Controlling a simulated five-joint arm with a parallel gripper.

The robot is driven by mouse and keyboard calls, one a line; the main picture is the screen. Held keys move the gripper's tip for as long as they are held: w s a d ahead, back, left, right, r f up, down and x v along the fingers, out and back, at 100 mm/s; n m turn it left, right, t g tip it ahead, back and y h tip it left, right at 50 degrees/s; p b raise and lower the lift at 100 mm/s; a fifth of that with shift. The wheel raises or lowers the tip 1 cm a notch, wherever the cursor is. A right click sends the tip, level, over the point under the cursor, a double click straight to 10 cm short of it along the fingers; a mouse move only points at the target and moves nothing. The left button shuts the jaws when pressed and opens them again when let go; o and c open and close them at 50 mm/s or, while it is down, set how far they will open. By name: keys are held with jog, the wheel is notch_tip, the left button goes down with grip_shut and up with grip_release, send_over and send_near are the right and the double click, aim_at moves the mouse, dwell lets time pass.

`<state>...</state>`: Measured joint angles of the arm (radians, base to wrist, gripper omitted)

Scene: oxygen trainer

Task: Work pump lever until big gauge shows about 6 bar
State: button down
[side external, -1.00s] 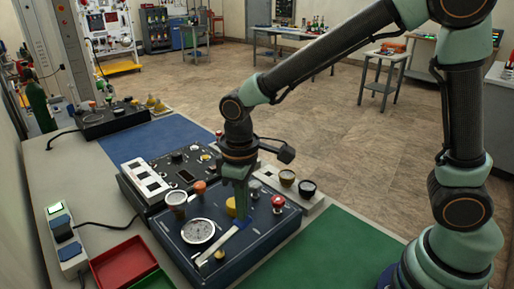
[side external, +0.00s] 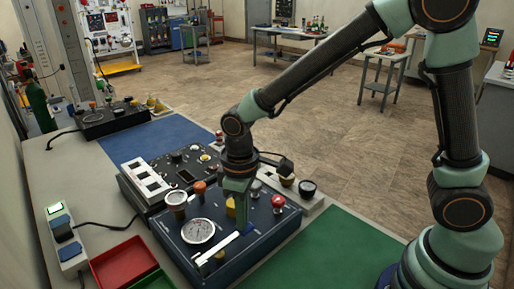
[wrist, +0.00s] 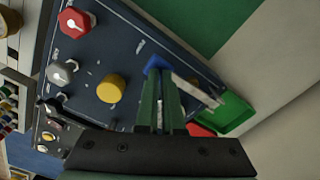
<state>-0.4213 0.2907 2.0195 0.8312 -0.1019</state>
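The pump lever (side external: 221,247) is a pale bar with a blue end, on the front of the dark blue panel (side external: 262,240). In the wrist view its bar (wrist: 196,88) runs right from the blue end (wrist: 158,62). My gripper (side external: 243,224) points down at that end; its green fingers (wrist: 160,74) are close together with a thin gap, and they seem shut on the blue end. The fingertips' contact is partly hidden. The big round white gauge (side external: 198,231) lies left of the lever; its needle is too small to read.
A red knob (side external: 278,202), a yellow knob (wrist: 111,88) and a grey knob (wrist: 62,73) stand close to my gripper on the panel. A red tray (side external: 124,262) lies left of it. The green mat (side external: 325,245) to the right is clear.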

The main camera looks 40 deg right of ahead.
jog(key=shift+f, duration=0.6)
jog(key=shift+r, duration=1.95)
jog(key=shift+f, duration=2)
jog(key=shift+r, duration=2)
